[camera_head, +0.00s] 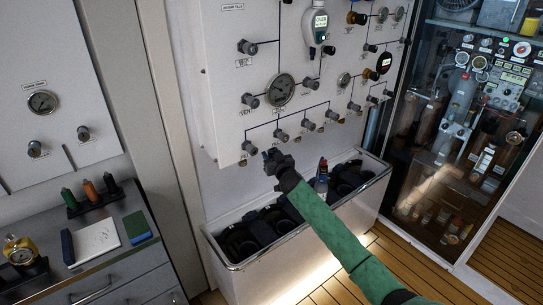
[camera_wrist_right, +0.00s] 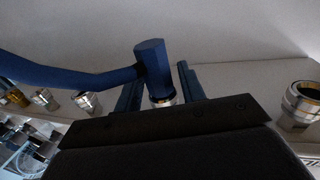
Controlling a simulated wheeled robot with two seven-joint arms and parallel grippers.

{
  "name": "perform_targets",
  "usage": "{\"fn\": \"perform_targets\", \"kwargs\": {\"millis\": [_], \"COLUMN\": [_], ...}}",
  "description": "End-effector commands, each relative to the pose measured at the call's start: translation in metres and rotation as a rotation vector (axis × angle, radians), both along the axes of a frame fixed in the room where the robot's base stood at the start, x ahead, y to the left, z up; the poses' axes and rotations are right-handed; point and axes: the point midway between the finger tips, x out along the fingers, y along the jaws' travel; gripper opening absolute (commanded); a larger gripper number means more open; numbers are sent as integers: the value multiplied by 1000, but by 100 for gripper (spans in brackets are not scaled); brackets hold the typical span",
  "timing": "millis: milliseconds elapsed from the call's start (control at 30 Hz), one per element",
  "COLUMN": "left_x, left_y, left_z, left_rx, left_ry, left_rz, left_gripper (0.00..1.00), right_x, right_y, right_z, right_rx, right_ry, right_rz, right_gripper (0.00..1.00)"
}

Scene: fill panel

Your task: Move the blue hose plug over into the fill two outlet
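The blue hose plug (camera_wrist_right: 151,65) stands between the fingers of my right gripper (camera_wrist_right: 160,88) in the right wrist view. Its blue hose runs off to the left, and a metal collar shows at its lower end. The fingers stand apart on both sides of the plug, with a narrow gap on the right. In the head view my right gripper (camera_head: 268,156) is at the panel's lower edge, just below the bottom-row outlets (camera_head: 280,135). The fill two label is too small to read. My left gripper is not in view.
The white panel (camera_head: 225,80) carries gauges and several outlets. A white bin (camera_head: 225,262) with dark cylinders stands below it. A drawer bench (camera_head: 110,272) with tools is at the left, and a glass-fronted cabinet (camera_head: 450,130) at the right. Another metal outlet (camera_wrist_right: 298,102) shows in the wrist view.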

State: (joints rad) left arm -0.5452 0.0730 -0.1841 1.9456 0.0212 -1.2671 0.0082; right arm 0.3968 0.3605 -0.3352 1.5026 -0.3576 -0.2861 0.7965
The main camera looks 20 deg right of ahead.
Motion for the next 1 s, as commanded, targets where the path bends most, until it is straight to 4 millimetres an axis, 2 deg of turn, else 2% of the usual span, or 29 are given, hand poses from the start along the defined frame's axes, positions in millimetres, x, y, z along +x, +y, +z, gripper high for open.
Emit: {"fn": "perform_targets", "kwargs": {"millis": [433, 800, 1000], "left_x": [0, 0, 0], "left_y": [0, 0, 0], "left_z": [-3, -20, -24], "left_rx": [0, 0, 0], "left_ry": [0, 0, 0], "left_rz": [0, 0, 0], "left_gripper": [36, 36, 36], "right_x": [-7, -58, -75], "right_y": [-1, -5, -7], "right_z": [-3, -4, -2], "right_rx": [-1, 0, -1], "right_ry": [1, 2, 1], "right_rz": [0, 1, 0], "right_gripper": [50, 50, 50]}}
